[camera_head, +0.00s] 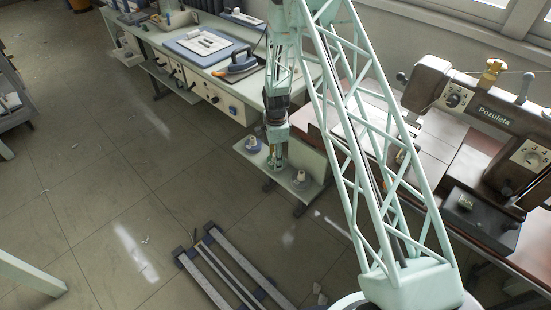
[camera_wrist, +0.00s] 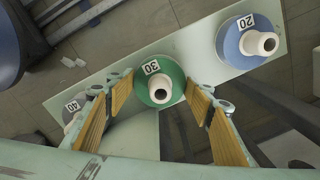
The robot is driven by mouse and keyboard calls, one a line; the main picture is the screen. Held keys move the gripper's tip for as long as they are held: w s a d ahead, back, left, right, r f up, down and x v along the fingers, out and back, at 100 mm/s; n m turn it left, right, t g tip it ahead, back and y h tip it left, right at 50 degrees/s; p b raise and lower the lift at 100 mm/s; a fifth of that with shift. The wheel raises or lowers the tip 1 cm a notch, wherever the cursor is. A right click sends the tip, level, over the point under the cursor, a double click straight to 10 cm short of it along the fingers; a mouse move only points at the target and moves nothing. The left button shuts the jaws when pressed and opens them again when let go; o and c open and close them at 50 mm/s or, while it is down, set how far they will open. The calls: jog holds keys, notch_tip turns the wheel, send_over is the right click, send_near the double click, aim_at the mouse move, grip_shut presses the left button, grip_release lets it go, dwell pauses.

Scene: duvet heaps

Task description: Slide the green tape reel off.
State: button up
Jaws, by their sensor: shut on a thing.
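The green tape reel (camera_wrist: 177,75) is a disc with a white tag marked 30 and a white hollow post through its middle. It is near the centre of the wrist view, over a pale shelf (camera_wrist: 118,104). My gripper (camera_wrist: 158,84) is shut on the reel, with one yellow-padded finger at each side of its rim. In the head view my gripper (camera_head: 275,160) is low at the shelf and hides most of the reel. I cannot tell whether the reel touches the shelf.
A blue reel (camera_wrist: 229,42) tagged 20 sits on its own post at the shelf's right in the wrist view. A workbench (camera_head: 216,75) and a brown machine (camera_head: 480,107) stand nearby.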

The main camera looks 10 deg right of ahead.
jog(key=shift+r, duration=0.1)
jog(key=shift+r+p, duration=1.1)
jog(key=shift+r, duration=2.35)
